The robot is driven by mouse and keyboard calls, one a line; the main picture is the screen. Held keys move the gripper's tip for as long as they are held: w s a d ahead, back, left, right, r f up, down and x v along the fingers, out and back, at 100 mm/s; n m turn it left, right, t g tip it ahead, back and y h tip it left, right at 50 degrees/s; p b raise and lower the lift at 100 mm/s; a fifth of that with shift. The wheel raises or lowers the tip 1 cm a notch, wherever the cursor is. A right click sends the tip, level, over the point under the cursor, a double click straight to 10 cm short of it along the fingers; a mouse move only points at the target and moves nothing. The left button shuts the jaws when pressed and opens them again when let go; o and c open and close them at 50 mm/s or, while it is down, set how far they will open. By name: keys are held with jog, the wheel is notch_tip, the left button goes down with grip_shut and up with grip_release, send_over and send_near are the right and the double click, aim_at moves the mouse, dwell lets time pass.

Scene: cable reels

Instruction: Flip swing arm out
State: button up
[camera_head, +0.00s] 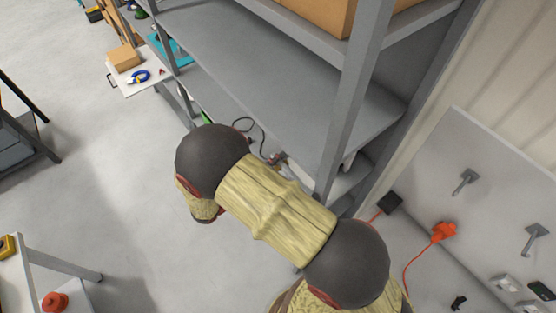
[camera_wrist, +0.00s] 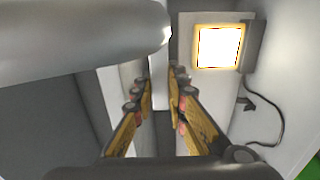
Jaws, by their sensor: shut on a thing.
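In the wrist view my gripper (camera_wrist: 160,84) has its yellow and dark fingers close on either side of a pale upright bar (camera_wrist: 160,95), and it is shut on this bar. The bar may be the swing arm; I cannot tell for sure. A thick grey cylinder (camera_wrist: 80,40) lies across the upper left, and its rounded end is close to the fingertips and hides the top of the bar. In the head view my own arm hides the gripper and whatever it holds.
A lit square lamp (camera_wrist: 218,47) with a dark cable (camera_wrist: 272,128) is on the right in the wrist view. In the head view a grey metal shelf rack (camera_head: 260,65) stands beyond my arm, and a pale panel with hooks (camera_head: 500,190) is at right.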

grip_shut()
jog(key=shift+s+a, duration=0.1)
dwell(0.4)
